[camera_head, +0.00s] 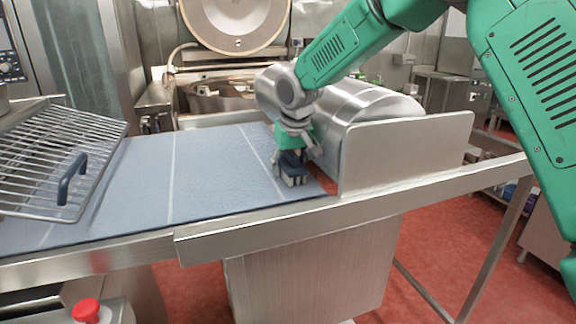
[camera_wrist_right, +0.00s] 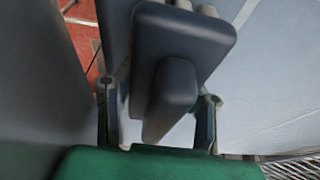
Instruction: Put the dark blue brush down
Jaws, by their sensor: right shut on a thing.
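The dark blue brush (camera_head: 291,160) is low over the right end of the blue-grey mat, close to the metal side guard. My right gripper (camera_head: 293,172) comes down from above and is shut on it. In the right wrist view the brush's thick grip (camera_wrist_right: 172,98) lies between my two fingers, with its wider body (camera_wrist_right: 185,40) beyond. I cannot tell whether the brush touches the mat (camera_head: 205,175). The fingers hide part of the brush in the head view. My left gripper is not in view.
A wire rack (camera_head: 50,150) with a dark blue upright handle (camera_head: 72,180) stands on the left. A metal guard (camera_head: 405,155) and a rounded metal housing (camera_head: 370,105) stand right of the brush. The mat's middle is clear. The kettle (camera_head: 220,92) is behind.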

